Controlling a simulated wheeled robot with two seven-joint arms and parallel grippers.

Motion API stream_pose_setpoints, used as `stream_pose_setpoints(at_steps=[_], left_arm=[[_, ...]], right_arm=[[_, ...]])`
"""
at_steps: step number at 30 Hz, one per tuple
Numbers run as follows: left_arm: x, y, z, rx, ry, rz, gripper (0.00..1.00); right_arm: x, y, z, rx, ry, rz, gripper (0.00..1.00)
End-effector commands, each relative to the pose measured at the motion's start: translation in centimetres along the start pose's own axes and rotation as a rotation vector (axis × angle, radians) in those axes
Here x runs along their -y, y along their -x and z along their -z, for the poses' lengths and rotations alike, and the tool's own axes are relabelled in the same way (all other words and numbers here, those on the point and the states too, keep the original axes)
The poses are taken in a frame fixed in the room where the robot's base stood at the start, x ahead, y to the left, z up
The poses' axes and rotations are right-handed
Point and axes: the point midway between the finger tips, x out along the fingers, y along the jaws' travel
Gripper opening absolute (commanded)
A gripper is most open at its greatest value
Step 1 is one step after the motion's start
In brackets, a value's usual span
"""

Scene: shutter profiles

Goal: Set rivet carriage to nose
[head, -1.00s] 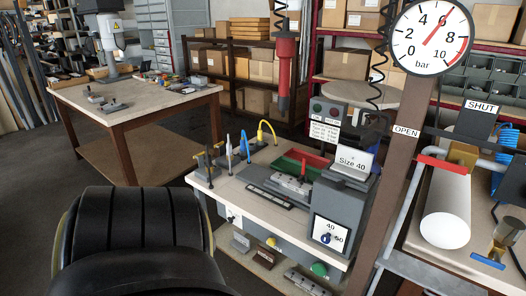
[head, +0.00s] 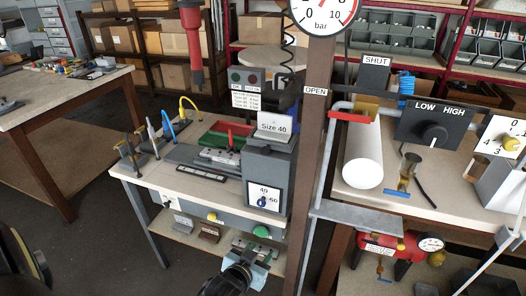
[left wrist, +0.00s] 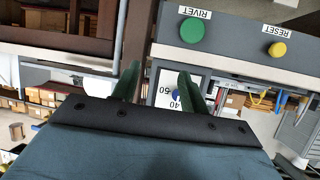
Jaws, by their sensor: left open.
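The riveting bench (head: 140,178) stands in the middle of the head view. A grey metal block with an upright red handle (head: 230,140), which looks like the carriage, sits on the bench top left of the grey machine housing (head: 270,165). The housing carries a "Size 40" sign (head: 274,126) and a 40/60 dial (head: 263,198). I cannot clearly tell the nose apart. My left gripper (head: 255,248) is open and empty, low in front of the bench near the green button (head: 261,232). Its spread fingers (left wrist: 156,85) show in the left wrist view. My right gripper is not visible.
A yellow button (head: 212,216) is left of the green one. Coloured hooked rods (head: 180,115) stand on the bench's left end. A brown post (head: 312,150) rises at its right. A second bench holds a white cylinder (head: 362,155) and a LOW/HIGH switch panel (head: 433,122). Floor is open at left.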

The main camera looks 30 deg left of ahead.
Motion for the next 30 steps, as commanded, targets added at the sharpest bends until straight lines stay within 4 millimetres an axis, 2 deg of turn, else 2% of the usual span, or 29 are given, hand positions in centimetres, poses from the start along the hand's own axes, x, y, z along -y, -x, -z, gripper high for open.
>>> stream_pose_setpoints(at_steps=[1,3,6,9,13,17,30], left_arm=[[0.9,0.7,4.4,-0.085,0.015,0.024,0.44],[2.2,2.0,9.3,-0.185,0.030,0.055,0.44],[3.6,4.2,14.8,-0.300,0.046,0.093,0.44],[4.7,5.9,18.3,-0.377,0.056,0.119,0.44],[5.3,7.1,20.4,-0.425,0.061,0.135,0.44],[5.5,6.4,21.2,-0.436,0.061,0.137,0.44],[6.7,-1.1,24.6,-0.433,0.060,0.136,0.44]], right_arm=[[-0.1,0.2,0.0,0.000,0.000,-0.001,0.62],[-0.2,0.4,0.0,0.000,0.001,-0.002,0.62],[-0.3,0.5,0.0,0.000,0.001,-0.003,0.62],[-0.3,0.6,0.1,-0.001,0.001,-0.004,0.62],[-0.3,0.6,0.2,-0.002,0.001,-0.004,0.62],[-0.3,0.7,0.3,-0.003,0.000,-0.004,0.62],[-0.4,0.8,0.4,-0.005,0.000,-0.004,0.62]])
